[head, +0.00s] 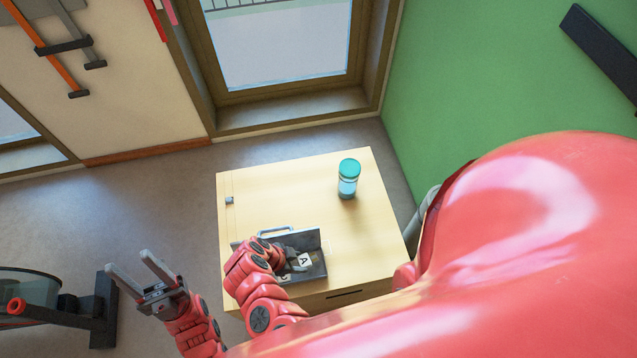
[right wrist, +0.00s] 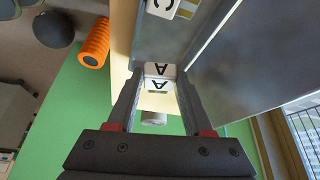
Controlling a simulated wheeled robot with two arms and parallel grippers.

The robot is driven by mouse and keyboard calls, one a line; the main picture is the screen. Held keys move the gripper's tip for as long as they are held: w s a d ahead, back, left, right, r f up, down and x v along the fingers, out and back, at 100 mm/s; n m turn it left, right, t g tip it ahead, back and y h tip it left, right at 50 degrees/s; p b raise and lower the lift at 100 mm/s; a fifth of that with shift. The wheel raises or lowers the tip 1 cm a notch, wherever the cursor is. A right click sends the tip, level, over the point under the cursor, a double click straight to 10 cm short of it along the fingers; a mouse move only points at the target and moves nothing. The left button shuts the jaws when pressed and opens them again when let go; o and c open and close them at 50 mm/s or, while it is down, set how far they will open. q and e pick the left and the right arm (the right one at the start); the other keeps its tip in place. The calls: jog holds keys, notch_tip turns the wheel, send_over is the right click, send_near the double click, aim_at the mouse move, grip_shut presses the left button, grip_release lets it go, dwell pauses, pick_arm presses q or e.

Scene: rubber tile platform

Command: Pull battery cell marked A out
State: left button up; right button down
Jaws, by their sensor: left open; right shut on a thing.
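The battery cell marked A (head: 304,260) shows a white face with a black letter at the grey case (head: 316,238) on the wooden table. My right gripper (head: 290,252) reaches in from the left side of the case. In the right wrist view its fingers are closed on both sides of cell A (right wrist: 158,79). I cannot tell how much of the cell still sits inside the case. Another cell marked C (right wrist: 163,6) sits further along the grey case (right wrist: 160,38). My left gripper (head: 143,268) is open and empty, left of the table.
A small grey object (head: 229,200) lies near the table's left edge. Dark exercise equipment (head: 100,310) stands on the floor at the left. The back of the table is mostly clear.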

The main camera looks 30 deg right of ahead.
jog(key=shift+d+f, duration=0.1)
jog(key=shift+d, duration=0.1)
jog(key=shift+a+f, duration=0.1)
jog(key=shift+f, duration=0.05)
notch_tip(320, 180, down, 6)
jog(key=b, duration=0.5)
jog(key=shift+a+b, duration=0.1)
jog(key=shift+b, duration=0.2)
jog(key=shift+c, duration=1.1)
grip_release()
jog(key=shift+s, duration=0.1)
